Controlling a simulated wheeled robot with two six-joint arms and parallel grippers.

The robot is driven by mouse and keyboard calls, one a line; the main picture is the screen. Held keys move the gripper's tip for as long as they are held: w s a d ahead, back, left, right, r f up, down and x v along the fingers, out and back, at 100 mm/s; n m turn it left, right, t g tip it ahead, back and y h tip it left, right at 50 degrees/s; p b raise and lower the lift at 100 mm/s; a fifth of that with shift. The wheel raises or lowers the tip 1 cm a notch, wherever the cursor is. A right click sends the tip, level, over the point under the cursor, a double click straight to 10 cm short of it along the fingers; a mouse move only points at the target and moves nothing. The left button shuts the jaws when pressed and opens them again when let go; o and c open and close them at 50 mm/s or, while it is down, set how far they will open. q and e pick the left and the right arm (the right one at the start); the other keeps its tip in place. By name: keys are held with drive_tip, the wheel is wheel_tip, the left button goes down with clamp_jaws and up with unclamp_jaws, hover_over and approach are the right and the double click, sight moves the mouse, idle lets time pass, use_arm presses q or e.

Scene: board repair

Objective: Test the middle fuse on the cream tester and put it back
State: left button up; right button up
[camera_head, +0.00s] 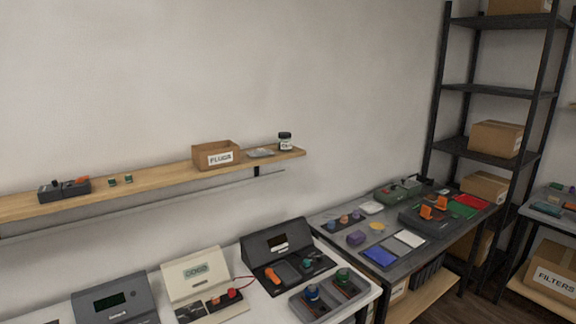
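No fuse can be told for sure. A dark strip (336,229) on the grey bench at right holds a row of three small coloured pieces (344,219), too small to identify. Neither of my grippers is in view.
A dark grey device (118,300) stands left of the tester and a black station (285,245) right of it. A grey tray (318,312) with blue and green knobbed pieces is in front. A wooden wall shelf (150,186) holds a box marked FLUGS or similar (216,156).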

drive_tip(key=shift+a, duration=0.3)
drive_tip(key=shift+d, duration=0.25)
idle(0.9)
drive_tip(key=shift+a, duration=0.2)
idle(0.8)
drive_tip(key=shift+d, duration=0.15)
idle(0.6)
